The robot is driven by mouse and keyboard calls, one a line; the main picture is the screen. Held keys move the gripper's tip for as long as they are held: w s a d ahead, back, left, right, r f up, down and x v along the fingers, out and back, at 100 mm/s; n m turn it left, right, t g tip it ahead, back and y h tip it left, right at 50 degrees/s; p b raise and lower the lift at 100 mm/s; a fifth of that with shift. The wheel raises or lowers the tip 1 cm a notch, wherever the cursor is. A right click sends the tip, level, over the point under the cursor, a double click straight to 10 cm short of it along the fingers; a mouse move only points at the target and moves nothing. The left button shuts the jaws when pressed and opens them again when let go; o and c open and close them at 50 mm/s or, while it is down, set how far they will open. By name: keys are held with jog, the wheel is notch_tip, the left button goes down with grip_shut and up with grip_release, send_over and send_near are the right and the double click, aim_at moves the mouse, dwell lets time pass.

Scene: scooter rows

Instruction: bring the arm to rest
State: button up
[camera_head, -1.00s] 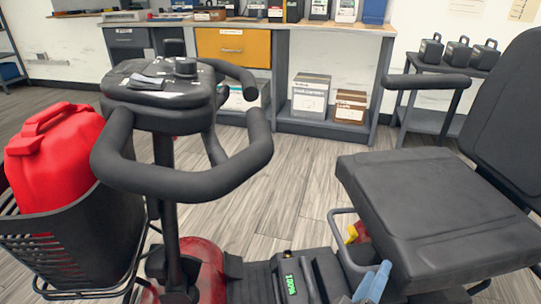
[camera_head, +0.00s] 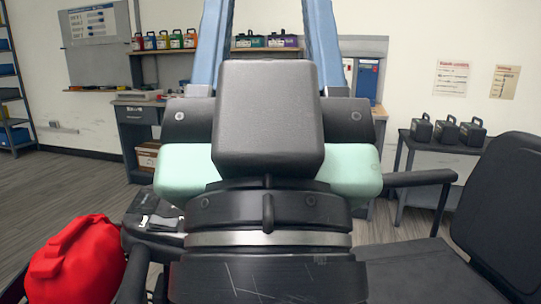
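My gripper (camera_head: 267,25) is raised close in front of the head camera and fills the middle of the view. Its dark grey body and mint-green sides face me. Its two long blue fingers point up and stand wide apart, with nothing between them. Their tips are cut off by the top edge. My arm's dark wrist and a silver ring are below the gripper body.
The scooter's black seat (camera_head: 416,272) and backrest (camera_head: 507,200) are at right. A red can (camera_head: 75,262) is at lower left. My arm hides most of the scooter and workbench. Black canisters stand on a side table (camera_head: 425,140).

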notch_tip(320, 180, up, 36)
jog(key=p, duration=3.3)
jog(key=shift+w+f, duration=0.15)
jog(key=shift+w, duration=0.05)
